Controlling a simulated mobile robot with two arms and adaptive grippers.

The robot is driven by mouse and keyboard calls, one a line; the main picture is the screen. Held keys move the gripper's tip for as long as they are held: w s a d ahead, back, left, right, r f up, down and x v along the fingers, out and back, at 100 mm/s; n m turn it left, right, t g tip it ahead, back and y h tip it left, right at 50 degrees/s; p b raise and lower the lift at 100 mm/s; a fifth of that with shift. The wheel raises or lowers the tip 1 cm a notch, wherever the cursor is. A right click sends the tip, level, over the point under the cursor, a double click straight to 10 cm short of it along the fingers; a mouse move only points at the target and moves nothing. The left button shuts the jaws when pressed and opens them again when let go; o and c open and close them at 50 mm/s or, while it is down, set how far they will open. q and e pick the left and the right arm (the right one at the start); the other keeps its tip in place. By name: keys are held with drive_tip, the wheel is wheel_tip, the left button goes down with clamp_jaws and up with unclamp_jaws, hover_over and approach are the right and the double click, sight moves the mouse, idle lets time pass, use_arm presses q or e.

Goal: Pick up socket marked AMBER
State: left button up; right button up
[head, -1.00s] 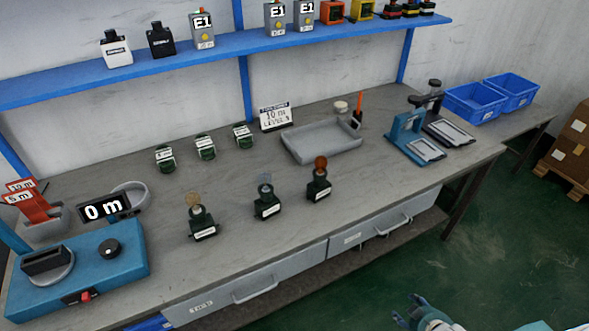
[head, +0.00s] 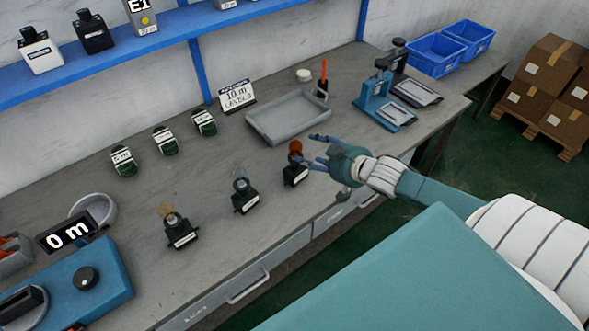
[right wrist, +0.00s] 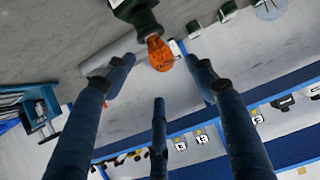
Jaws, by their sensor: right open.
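A dark green socket (head: 294,175) with an orange bulb (head: 296,147) stands at the right end of a row of three on the bench. The middle socket (head: 245,202) has a clear bulb and the left socket (head: 181,232) a yellowish one. Their labels are too small to read. My right gripper (head: 314,150) is open and empty, just right of the orange bulb, with its fingers pointing at it. In the right wrist view, the orange bulb (right wrist: 160,54) and its socket (right wrist: 137,14) show just beyond the spread fingers (right wrist: 160,78). My left gripper is out of view.
A grey tray (head: 262,131) lies behind the row, and a blue press (head: 376,108) stands to its right. Several small green parts (head: 165,141) stand at the back left. A blue device (head: 108,284) is at the front left. Bare bench separates the sockets.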

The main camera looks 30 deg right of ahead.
sight(299, 148)
drive_tip(key=shift+x, duration=0.85)
drive_tip(key=shift+w+p, duration=0.3)
drive_tip(key=shift+w, duration=0.1)
drive_tip(key=shift+p+x, duration=0.55)
drive_tip(key=shift+x, duration=1.75)
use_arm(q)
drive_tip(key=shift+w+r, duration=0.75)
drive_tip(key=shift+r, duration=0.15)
use_arm(e)
drive_tip(key=shift+s+a, duration=0.1)
drive_tip(key=shift+c, duration=0.5)
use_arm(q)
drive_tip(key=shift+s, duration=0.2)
use_arm(e)
clamp_jaws()
